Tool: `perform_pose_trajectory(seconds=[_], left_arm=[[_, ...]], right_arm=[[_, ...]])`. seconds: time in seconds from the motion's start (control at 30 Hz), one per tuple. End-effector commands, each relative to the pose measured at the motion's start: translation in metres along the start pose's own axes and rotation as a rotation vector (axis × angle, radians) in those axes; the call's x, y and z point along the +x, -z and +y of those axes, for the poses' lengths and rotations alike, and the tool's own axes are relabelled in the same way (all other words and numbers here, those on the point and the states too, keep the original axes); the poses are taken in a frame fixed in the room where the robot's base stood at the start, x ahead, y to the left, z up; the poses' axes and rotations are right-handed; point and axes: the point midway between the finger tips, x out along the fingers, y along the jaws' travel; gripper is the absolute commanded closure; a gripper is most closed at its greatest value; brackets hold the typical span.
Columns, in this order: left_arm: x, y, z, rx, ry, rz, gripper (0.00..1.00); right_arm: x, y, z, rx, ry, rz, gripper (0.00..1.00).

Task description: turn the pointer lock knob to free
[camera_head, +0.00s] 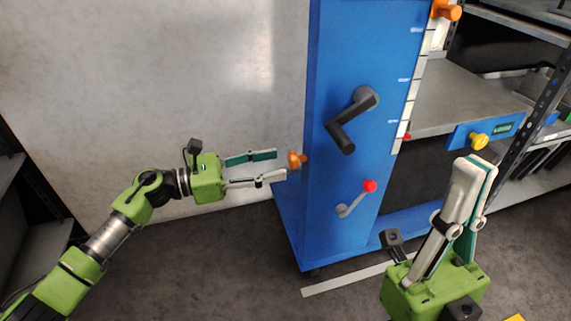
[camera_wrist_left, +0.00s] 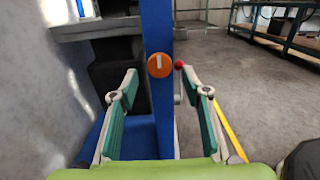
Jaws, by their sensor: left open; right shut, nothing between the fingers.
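An orange round knob (camera_head: 294,160) sticks out from the left side of the blue column (camera_head: 340,70). In the left wrist view the knob (camera_wrist_left: 153,67) faces the camera, with an upright pale mark on it. My left gripper (camera_head: 280,164) is open, with its fingertips just short of the knob. In the wrist view the knob appears between the two fingers, beyond their tips; I see no contact. My right gripper (camera_head: 477,163) is shut and empty, pointing up at the lower right, away from the column.
A black crank (camera_head: 350,120) and a red-tipped lever (camera_head: 355,198) are on the column's front. A blue box with a yellow knob (camera_head: 478,141) and a small display stands to the right. A pale wall (camera_head: 140,80) is behind my left arm.

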Motion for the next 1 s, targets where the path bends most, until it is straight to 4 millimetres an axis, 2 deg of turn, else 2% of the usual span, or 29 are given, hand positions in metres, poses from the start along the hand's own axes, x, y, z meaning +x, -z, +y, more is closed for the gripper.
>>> perform_pose_trajectory(seconds=[0.1,0.23,0.63,0.77,0.8,1.0], left_arm=[[0.020,0.000,0.000,0.002,0.001,-0.001,0.57],[0.034,0.001,0.000,0.000,0.000,0.000,0.57],[0.040,0.000,0.001,-0.001,-0.002,0.001,0.57],[0.040,0.000,0.001,-0.001,-0.002,0.001,0.90],[0.040,0.000,0.001,-0.001,-0.002,0.001,0.94],[0.040,0.000,0.001,-0.005,-0.002,0.001,0.94]], right_arm=[[-0.004,-0.001,0.000,0.000,0.000,-0.001,1.00],[-0.005,-0.001,0.000,0.000,0.000,-0.001,1.00],[-0.006,-0.002,0.000,0.000,0.000,-0.001,1.00],[-0.006,-0.002,0.000,0.000,0.000,-0.002,1.00],[-0.006,-0.002,0.000,0.000,0.000,-0.002,1.00],[-0.005,-0.002,0.000,0.000,0.000,-0.002,1.00]])
